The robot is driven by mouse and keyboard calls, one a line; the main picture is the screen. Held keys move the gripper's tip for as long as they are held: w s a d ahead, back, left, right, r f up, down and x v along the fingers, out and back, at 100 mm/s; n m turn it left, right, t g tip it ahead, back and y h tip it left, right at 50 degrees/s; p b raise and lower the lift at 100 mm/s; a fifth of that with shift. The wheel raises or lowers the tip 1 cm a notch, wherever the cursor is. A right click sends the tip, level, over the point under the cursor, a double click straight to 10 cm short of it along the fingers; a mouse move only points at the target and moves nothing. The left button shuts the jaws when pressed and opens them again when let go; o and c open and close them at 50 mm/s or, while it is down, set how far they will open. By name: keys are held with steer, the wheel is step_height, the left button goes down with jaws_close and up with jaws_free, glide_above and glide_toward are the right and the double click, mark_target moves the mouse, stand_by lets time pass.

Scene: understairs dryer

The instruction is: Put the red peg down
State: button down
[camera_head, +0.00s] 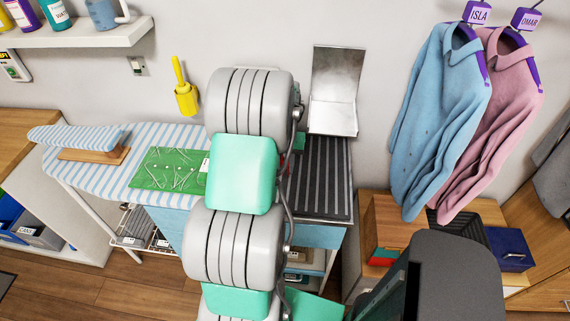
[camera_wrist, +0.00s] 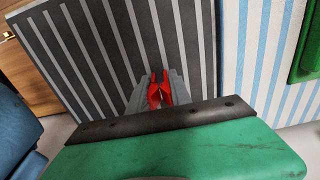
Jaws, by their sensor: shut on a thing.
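The red peg (camera_wrist: 160,88) is in the middle of the wrist view, its two prongs pointing away from the camera. My gripper (camera_wrist: 158,82) is shut on it, with a grey finger on either side. The peg is over a dark grey mat with light stripes (camera_wrist: 105,45). I cannot tell whether the peg touches the mat. In the head view my arm hides most of the gripper. The striped mat (camera_head: 330,185) shows there to the right of my arm.
A blue-and-white striped ironing board (camera_head: 105,190) with a green mat of loose pins (camera_head: 165,168) stands left of my arm. A metal plate (camera_head: 334,90) stands at the mat's back edge. Blue and pink shirts (camera_head: 440,110) hang to the right.

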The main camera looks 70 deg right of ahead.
steer(key=c, duration=1.1)
jaws_free()
steer(key=shift+c, duration=0.2)
